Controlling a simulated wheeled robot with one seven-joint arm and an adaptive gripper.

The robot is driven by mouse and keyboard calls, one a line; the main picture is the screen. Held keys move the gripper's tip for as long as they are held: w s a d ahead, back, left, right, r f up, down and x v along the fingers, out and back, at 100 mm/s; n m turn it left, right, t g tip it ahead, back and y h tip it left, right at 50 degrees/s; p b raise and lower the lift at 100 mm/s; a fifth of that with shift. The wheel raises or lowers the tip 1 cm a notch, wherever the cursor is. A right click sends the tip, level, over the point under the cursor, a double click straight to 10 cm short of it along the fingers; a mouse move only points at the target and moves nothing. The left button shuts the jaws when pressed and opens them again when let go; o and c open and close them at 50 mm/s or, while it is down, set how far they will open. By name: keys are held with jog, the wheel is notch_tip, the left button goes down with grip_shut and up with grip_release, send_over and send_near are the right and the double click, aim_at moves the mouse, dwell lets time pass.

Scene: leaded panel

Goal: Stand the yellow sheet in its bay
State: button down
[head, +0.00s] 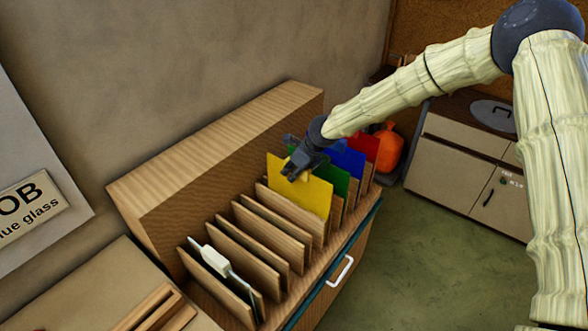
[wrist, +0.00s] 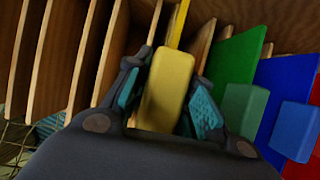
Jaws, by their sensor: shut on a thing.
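The yellow sheet (head: 300,192) stands upright in the wooden rack (head: 242,232), between dividers, just left of the green sheet (head: 336,180). My gripper (head: 292,172) is at the sheet's top edge in the head view. In the wrist view my gripper (wrist: 168,95) is shut on the yellow block-shaped grip (wrist: 166,85) of this sheet, with a finger on each side. The sheet's thin yellow edge (wrist: 179,22) runs down between dividers. Its lower edge is hidden, so I cannot tell whether it rests on the rack floor.
Blue (head: 347,161) and red (head: 367,147) sheets stand beyond the green one. A clear sheet with a white grip (head: 215,260) stands at the near end. Several bays between are empty. An orange bag-like object (head: 388,150) and a cabinet (head: 465,165) are at the right.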

jog(key=shift+f+b, duration=0.85)
jog(key=shift+f, duration=0.95)
jog(key=c, duration=1.2)
grip_release()
jog(key=shift+o, duration=0.3)
jog(key=shift+f, duration=0.1)
jog(key=v, duration=1.2)
jog(key=shift+s, duration=0.1)
